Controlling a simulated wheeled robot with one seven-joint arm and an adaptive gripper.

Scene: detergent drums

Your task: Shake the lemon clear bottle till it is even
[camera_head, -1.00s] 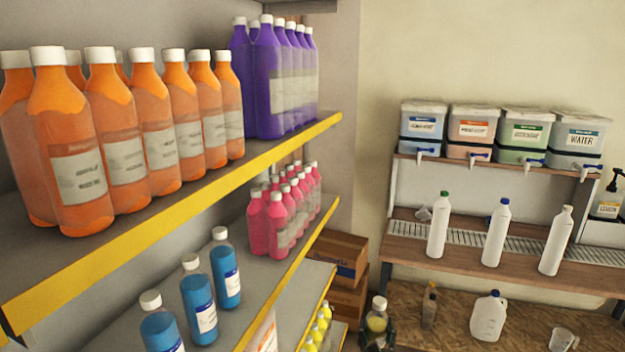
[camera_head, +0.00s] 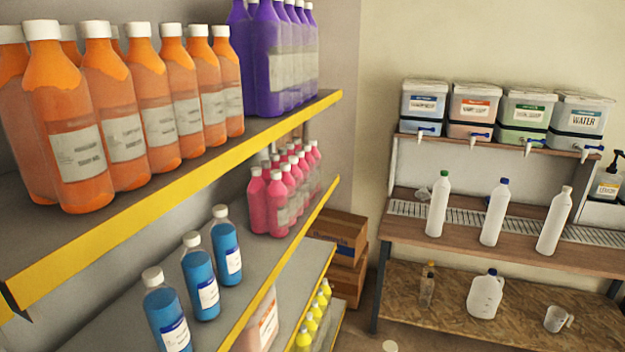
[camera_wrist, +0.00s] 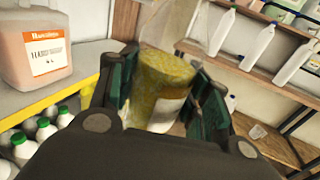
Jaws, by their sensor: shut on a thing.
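In the wrist view, the lemon clear bottle (camera_wrist: 160,78) is between the two dark green fingers of my gripper (camera_wrist: 168,85), which is shut on it. Its contents look yellow and mottled, with a pale label low on the right side. The bottle's lower part is hidden behind my gripper. In the head view, only a white cap (camera_head: 390,346), apparently this bottle's, shows at the bottom edge; my gripper is out of that view.
A yellow-edged shelf (camera_head: 180,165) with orange, purple, pink and blue bottles stands at left. Open floor lies between.

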